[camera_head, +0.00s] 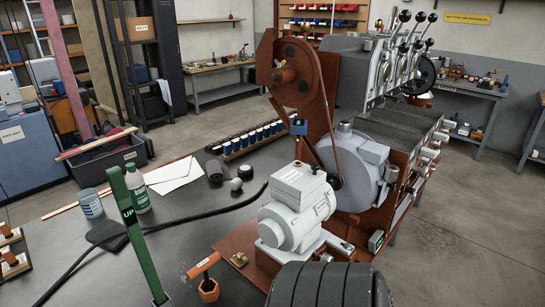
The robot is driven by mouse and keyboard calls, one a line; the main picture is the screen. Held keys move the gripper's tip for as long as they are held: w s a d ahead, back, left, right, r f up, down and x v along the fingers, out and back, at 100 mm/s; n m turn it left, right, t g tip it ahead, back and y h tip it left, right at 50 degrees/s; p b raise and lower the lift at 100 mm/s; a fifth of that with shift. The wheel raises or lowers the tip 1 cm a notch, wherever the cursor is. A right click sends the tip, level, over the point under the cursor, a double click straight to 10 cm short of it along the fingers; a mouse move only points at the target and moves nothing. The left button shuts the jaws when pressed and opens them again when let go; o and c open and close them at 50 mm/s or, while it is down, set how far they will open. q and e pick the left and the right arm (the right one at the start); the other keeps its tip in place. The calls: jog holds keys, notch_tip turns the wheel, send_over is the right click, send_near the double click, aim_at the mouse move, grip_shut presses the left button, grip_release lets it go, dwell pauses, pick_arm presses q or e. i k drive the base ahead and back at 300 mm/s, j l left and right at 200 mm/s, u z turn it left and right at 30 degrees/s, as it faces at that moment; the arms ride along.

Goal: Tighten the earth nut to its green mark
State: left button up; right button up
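A copper-coloured hexagonal piece (208,288) sits at the front edge of the rust-brown base plate; it looks like the earth nut, but it is too small to be sure. An orange T-shaped piece (203,265) stands just behind it. A small brass block (239,260) lies to the right on the plate. I cannot make out a green mark on the nut. A small box with a green face (377,241) is on the machine's right side.
A grey motor (294,210) stands on the base plate, with a belt-driven machine (360,165) behind it. A green post marked UP (134,230) rises at left. A black cable (190,222) crosses the bench (100,285).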

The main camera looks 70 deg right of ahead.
aim_at(238, 257)
jog(key=z, duration=2)
jog(key=k+u, duration=0.25)
jog(key=u, duration=0.2)
jog(key=k+j+u, duration=0.1)
jog(key=k+u, duration=0.2)
jog(key=u, duration=0.2)
jog(key=k+j+u, duration=0.15)
jog(key=u, duration=0.3)
jog(key=k+j, duration=0.05)
jog(key=k, duration=0.05)
